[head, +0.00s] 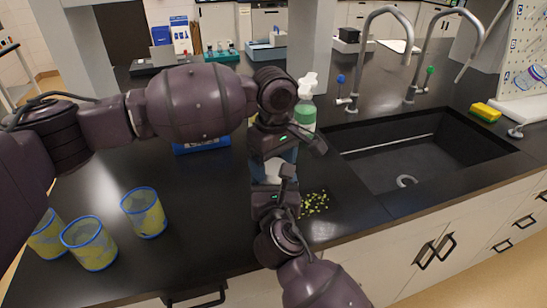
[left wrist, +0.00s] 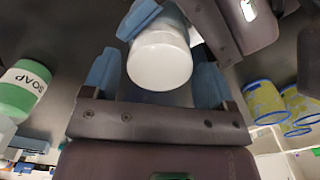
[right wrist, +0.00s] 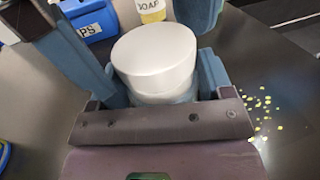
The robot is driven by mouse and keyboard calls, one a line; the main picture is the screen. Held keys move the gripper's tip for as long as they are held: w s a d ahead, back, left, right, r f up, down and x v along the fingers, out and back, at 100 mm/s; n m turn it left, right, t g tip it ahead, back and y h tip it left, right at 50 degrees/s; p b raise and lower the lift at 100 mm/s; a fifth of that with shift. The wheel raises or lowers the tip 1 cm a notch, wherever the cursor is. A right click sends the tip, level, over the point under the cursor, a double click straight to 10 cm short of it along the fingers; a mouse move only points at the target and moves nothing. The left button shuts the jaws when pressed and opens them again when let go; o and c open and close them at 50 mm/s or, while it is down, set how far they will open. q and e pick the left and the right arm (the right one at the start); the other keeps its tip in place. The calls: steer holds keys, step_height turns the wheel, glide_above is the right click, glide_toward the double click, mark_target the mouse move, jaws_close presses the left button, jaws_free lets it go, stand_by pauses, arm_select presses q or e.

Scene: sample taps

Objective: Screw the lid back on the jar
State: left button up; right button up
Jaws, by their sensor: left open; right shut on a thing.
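The white jar (head: 266,172) stands upright on the dark counter, partly hidden by both grippers in the head view. The round white lid (right wrist: 155,55) caps the top of the jar in the right wrist view, and it shows in the left wrist view (left wrist: 160,66). I cannot tell how tightly it sits. My right gripper (right wrist: 150,78) is shut on the jar from the near side, below the lid. My left gripper (left wrist: 155,75) is open, its blue fingers on either side of the lid with visible gaps.
Yellow-green bits (head: 314,204) lie right of the jar. A soap bottle (head: 305,112) and a blue box (head: 203,146) stand behind. Several blue-rimmed yellow cups (head: 144,212) stand at left. A sink (head: 425,160) is at right. The front left counter is partly clear.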

arm_select(q)
steer(key=c, duration=0.8)
steer(key=m, duration=0.6)
steer(key=shift+m, duration=0.4)
steer(key=m, duration=1.9)
steer(key=o, duration=1)
steer(key=shift+s+f, duration=0.1)
